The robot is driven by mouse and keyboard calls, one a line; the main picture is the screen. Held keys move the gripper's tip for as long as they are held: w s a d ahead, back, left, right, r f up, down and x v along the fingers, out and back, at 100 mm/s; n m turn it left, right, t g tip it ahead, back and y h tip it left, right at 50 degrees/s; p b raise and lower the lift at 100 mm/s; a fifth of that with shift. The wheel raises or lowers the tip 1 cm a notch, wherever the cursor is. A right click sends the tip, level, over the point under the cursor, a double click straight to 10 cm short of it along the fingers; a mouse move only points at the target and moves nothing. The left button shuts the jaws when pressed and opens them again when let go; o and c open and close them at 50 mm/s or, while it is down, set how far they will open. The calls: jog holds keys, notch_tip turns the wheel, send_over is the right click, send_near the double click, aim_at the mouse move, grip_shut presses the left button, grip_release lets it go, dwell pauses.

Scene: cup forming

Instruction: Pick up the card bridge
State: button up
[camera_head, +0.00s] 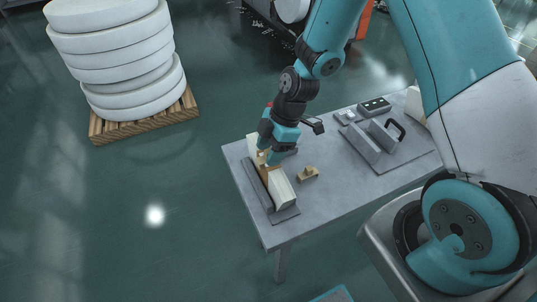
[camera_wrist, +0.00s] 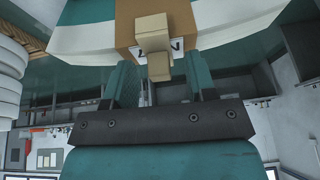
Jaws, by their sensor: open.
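The card bridge (camera_wrist: 123,22) is a brown piece with a pale beige knob (camera_wrist: 151,28), lying across a long cream block. It also shows in the head view (camera_head: 264,158), partly hidden by my gripper. My gripper (camera_head: 266,156) is at the block, over the bridge. In the wrist view my gripper (camera_wrist: 160,64) is open, with one finger on each side of the knob's lower end. Gaps show beside the knob, and I cannot tell whether either finger touches it. The cream block (camera_head: 281,190) stands in a dark grey holder (camera_head: 286,215).
A small tan piece with a knob (camera_head: 307,174) lies on the grey table (camera_head: 330,190) just right of the holder. A grey fixture with a black handle (camera_head: 378,140) stands farther right. A pallet (camera_head: 150,123) with stacked white discs is on the floor at left.

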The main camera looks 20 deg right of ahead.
jog(key=c, duration=0.9)
grip_shut()
jog(key=shift+r, duration=0.1)
